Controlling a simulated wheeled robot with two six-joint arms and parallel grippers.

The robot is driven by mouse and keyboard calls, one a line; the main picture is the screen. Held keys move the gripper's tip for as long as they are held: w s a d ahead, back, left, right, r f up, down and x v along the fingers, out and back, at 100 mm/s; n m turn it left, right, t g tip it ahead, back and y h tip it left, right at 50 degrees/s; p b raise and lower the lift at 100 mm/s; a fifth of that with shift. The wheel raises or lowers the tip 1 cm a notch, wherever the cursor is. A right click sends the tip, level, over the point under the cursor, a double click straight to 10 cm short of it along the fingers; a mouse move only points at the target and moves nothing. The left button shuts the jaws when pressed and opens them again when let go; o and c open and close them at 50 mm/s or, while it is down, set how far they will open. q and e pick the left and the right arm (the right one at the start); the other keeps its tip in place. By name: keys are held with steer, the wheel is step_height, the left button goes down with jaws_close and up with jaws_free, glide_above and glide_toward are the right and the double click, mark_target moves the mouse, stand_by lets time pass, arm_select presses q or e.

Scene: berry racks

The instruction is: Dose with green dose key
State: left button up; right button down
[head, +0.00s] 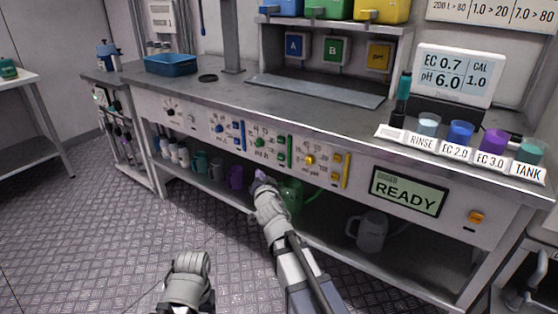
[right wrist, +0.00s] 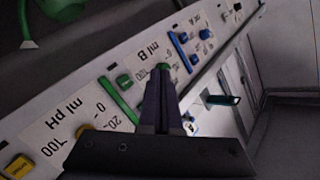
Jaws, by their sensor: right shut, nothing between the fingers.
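The green dosing section (head: 268,143) is in the middle of the bench's front panel, marked B, between the blue and yellow sections. In the right wrist view its green bar (right wrist: 121,101) and a green knob (right wrist: 125,82) show left of the fingers. A small green piece (right wrist: 165,68) shows right at the fingertips; whether they touch it I cannot tell. My right gripper (head: 261,176) is just below the green section in the head view; its fingers (right wrist: 163,80) are shut and empty. Only a grey part of my left arm shows, without fingers.
The panel display (head: 409,191) reads READY. The yellow section (head: 318,162) and blue section (head: 228,130) flank the green one. A green watering can (head: 293,196) and grey jug (head: 371,230) stand on the lower shelf. Labelled cups, including blue (head: 461,132), stand on the bench top.

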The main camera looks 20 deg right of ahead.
steer(key=w+d, duration=0.5)
steer(key=d, duration=0.2)
steer(key=shift+w, duration=0.2)
steer(key=shift+w+d, duration=0.1)
stand_by(2.2)
steer(key=shift+w+d, duration=0.15)
steer(key=shift+d, duration=0.1)
steer(key=shift+w+d, duration=0.3)
steer(key=shift+d, duration=0.05)
stand_by(0.7)
stand_by(0.3)
steer(key=shift+s+a, duration=0.55)
steer(key=shift+a, duration=0.15)
steer(key=shift+s+a, duration=0.8)
steer(key=shift+a, duration=0.2)
steer(key=shift+s+a, duration=0.75)
steer(key=shift+a, duration=0.2)
